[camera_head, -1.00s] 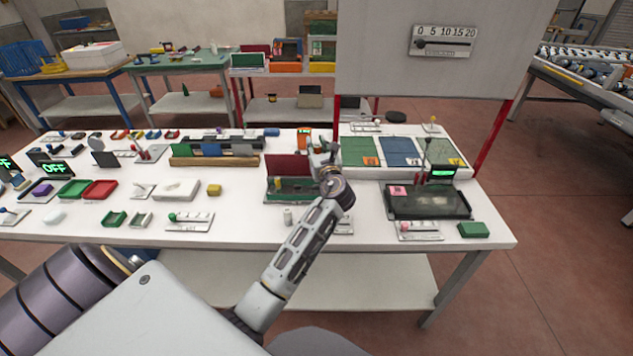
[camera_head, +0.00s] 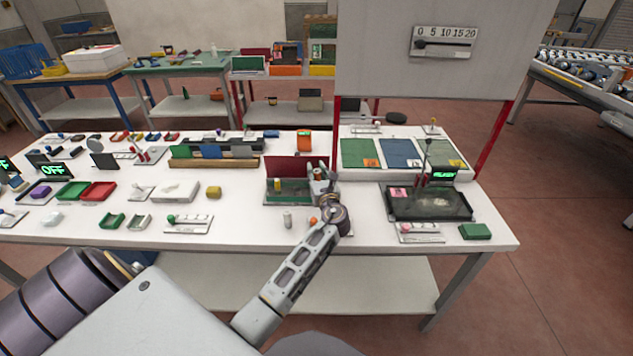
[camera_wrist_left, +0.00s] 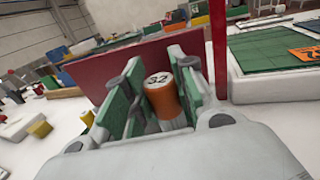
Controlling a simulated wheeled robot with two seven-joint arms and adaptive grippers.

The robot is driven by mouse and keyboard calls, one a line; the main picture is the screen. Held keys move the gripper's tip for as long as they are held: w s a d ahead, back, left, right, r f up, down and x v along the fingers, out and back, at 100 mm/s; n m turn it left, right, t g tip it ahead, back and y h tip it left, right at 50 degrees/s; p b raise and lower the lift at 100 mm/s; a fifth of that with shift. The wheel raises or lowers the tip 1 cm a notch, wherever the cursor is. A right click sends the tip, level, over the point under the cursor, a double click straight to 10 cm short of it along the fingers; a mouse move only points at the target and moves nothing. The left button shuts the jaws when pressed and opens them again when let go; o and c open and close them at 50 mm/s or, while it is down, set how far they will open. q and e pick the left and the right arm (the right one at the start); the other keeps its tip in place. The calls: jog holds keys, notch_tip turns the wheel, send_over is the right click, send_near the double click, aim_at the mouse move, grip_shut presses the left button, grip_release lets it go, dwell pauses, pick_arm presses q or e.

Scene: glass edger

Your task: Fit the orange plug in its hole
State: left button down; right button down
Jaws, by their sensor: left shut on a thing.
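The orange plug (camera_wrist_left: 164,98) shows in the left wrist view as an upright cylinder with a white, numbered top. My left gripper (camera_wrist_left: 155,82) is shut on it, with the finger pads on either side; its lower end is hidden. In the head view my left gripper (camera_head: 323,184) is over the right end of a green tray (camera_head: 290,198) with an upright dark red panel (camera_head: 287,168). The plug is not clear there, and I cannot make out its hole. My right gripper is not in view.
A white cylinder (camera_head: 287,219) and a small orange knob (camera_head: 313,221) are in front of the tray. A red post (camera_head: 334,140) rises close behind my gripper. A dark tray (camera_head: 429,206) stands to the right.

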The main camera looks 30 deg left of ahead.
pick_arm(q)
jog(key=shift+f, duration=1.9)
jog(key=shift+f+b, duration=0.1)
jog(key=shift+b, duration=0.2)
jog(key=c, duration=1.2)
grip_release()
jog(key=shift+o, duration=0.2)
jog(key=v, duration=1.2)
jog(key=shift+d, duration=0.1)
